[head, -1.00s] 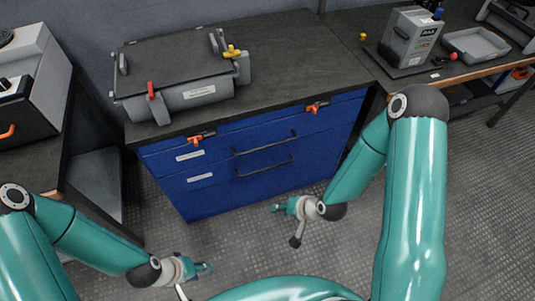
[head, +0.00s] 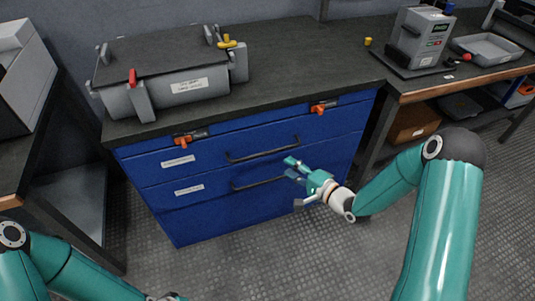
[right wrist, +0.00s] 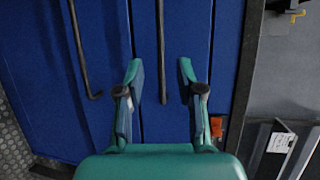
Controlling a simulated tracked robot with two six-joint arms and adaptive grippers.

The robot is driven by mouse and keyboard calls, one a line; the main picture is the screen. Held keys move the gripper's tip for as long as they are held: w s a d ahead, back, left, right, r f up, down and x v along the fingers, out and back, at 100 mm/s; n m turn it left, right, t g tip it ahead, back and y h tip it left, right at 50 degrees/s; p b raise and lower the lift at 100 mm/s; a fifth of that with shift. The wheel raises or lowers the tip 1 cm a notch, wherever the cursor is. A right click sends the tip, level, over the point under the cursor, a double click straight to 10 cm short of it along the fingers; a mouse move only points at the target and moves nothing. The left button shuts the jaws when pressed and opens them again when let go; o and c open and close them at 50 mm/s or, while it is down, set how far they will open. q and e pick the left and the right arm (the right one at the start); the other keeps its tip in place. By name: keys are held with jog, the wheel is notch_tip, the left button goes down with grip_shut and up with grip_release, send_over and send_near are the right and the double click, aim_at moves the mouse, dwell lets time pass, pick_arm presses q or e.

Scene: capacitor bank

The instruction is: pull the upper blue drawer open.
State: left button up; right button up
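The blue cabinet's upper drawer (head: 215,153) is flush with the front. Its dark bar handle (head: 262,151) shows in the head view. My right gripper (head: 291,166) is in front of the cabinet, near the right end of this handle. In the right wrist view my right gripper (right wrist: 159,72) is open, with one finger on each side of the upper handle (right wrist: 162,45) as pictured. The handle looks farther off than the fingertips, and I see no contact. My left gripper is cut off below the head view; only my left arm shows.
A lower drawer handle (head: 250,184) sits just below. Orange latches (head: 190,138) and (head: 323,106) are on the cabinet's top edge. A grey case (head: 165,80) stands on the worktop (head: 290,60). The floor (head: 240,265) before the cabinet is clear.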

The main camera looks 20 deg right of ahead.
aim_at(267, 153)
jog(key=b+x, duration=0.1)
jog(key=x, duration=1)
jog(key=shift+w+a+f, duration=0.1)
jog(key=shift+w+f, duration=0.05)
jog(key=shift+w, duration=0.05)
jog(key=shift+c, duration=0.3)
grip_shut()
